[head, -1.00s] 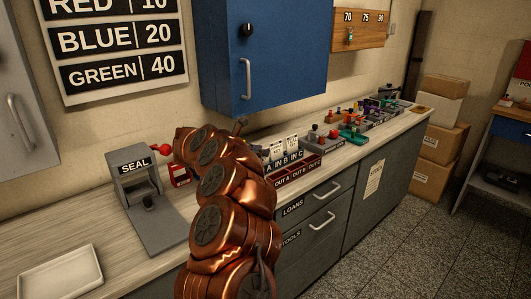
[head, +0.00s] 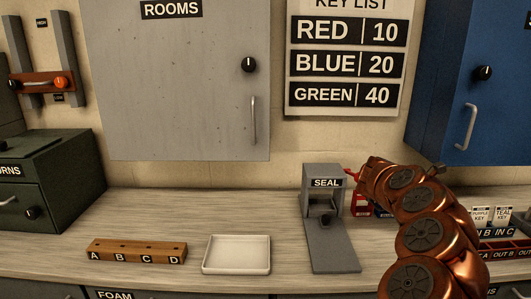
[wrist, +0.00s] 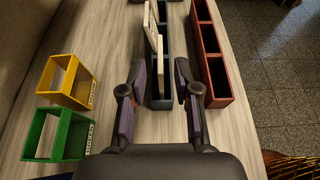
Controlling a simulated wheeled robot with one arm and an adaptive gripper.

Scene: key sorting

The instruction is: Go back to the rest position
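My copper-coloured arm (head: 425,225) reaches over the counter at the right of the head view. Its gripper end is hidden there behind the arm links. In the wrist view my gripper (wrist: 158,78) is open, with its two dark fingers apart and nothing held between them. The near end of a dark blue tray (wrist: 161,103) with upright cards shows between the fingers. Whether the fingers touch this tray cannot be told.
A red compartment tray (wrist: 218,88) lies right of the fingers, with yellow (wrist: 48,90) and green (wrist: 38,136) holders to the left. In the head view a seal press (head: 325,235), white tray (head: 236,268) and wooden A–D block (head: 137,252) stand on the counter (head: 230,205).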

